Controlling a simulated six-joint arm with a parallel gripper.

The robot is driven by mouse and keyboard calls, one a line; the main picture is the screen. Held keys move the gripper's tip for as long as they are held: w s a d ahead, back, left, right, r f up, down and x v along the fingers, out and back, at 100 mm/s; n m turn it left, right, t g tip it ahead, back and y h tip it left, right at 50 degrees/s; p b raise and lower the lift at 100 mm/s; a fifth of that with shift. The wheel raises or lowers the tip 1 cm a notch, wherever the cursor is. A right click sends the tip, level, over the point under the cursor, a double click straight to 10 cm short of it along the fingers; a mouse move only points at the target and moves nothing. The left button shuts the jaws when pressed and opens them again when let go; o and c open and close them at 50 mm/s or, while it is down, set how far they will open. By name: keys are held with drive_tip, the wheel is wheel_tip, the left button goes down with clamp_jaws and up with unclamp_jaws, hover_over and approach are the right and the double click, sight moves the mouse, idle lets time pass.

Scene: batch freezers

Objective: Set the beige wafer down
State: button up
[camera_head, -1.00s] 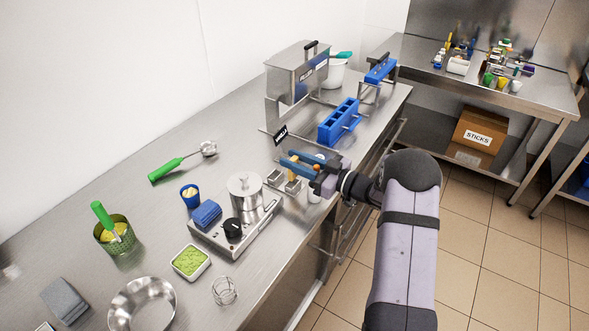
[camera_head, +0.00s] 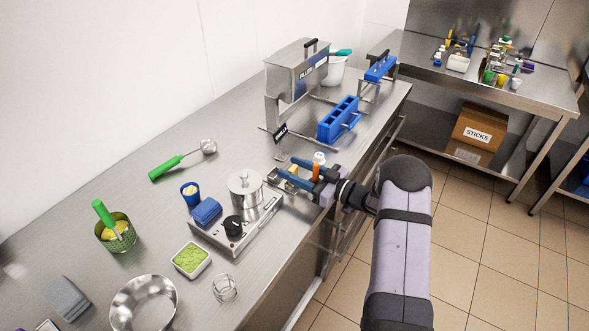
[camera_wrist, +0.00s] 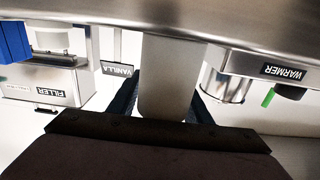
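My gripper (camera_head: 281,172) is low over the counter, right of the steel pot. In the head view its two blue fingers stand apart with a gap between them. A small beige piece (camera_head: 293,170), which looks like the wafer, shows in that gap close to the farther finger; whether it touches the finger is not clear. In the wrist view the fingers (camera_wrist: 166,95) are wide apart on either side of a plain grey upright shape. No beige wafer can be made out there. The wafer's lower part is hidden by the fingers.
The blue mould (camera_head: 338,120) and the filler (camera_head: 297,72) stand farther back. The counter's front edge is near.

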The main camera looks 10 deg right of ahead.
sight(317, 177)
drive_tip(key=shift+r, duration=0.1)
idle(0.3)
drive_tip(key=b+v, duration=0.1)
drive_tip(key=v, duration=0.2)
drive_tip(key=b+v, duration=0.2)
drive_tip(key=v, duration=0.1)
drive_tip(key=shift+d, duration=0.4)
drive_tip(key=shift+s+d, duration=0.25)
drive_tip(key=shift+s, duration=0.05)
drive_tip(key=c, duration=0.3)
drive_tip(key=shift+r, duration=0.1)
